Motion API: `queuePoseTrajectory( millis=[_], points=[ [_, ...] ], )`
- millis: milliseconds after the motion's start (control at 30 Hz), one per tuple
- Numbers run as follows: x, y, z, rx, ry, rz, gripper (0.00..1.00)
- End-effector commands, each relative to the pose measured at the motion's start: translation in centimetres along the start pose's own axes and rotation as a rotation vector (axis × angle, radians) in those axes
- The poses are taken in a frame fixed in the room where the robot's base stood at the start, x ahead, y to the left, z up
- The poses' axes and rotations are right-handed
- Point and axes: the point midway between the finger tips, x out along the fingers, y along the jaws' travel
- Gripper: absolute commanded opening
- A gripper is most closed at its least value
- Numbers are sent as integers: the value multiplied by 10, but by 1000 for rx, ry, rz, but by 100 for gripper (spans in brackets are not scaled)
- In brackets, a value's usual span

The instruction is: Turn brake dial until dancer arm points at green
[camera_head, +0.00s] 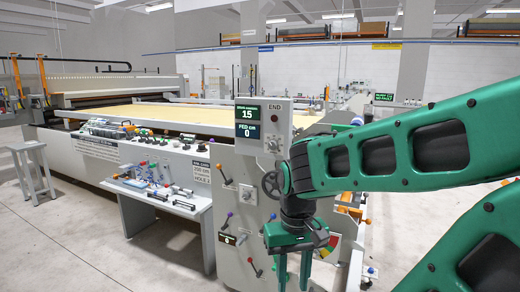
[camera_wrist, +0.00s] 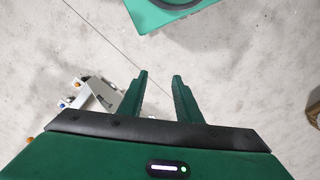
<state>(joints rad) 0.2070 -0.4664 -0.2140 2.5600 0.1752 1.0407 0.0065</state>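My gripper (camera_head: 293,281) hangs pointing down in front of the machine's end panel. In the wrist view its two fingers (camera_wrist: 159,78) stand apart with only bare floor between them. A coloured scale (camera_head: 333,243) with red, yellow and green parts shows just right of my gripper, partly hidden by it. I cannot make out the dancer arm's pointer on it. A dark spoked handwheel (camera_head: 271,186) sits on the panel, left of my wrist. A small round knob (camera_head: 273,145) is below the display. I cannot tell which of these, if any, is the brake dial.
The end panel (camera_head: 234,235) carries several coloured-knob levers and a display (camera_head: 248,121) reading 15 and 0. A small bench (camera_head: 152,189) with tools stands to its left, and a grey stool (camera_head: 34,170) farther left. The floor (camera_head: 80,250) at front left is clear.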

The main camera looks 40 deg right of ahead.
Motion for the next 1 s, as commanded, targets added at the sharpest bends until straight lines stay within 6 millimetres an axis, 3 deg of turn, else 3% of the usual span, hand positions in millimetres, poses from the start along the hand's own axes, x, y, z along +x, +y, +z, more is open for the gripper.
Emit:
queuePoseTrajectory(
  millis=[200, 300, 367, 433, 567, 767, 1000],
  points=[
    [0, 0, 0, 0, 0, 0, 31],
    [-4, 5, 6, -1, 10, -3, 50],
    [-6, 8, 2, 4, 25, 1, 50],
    [-7, 11, -15, 10, 51, 17, 50],
    [-11, 22, -72, 24, 139, 83, 50],
    [-25, 49, -186, 29, 333, 263, 50],
    [-55, 75, -313, -30, 568, 542, 50]
  ],
)
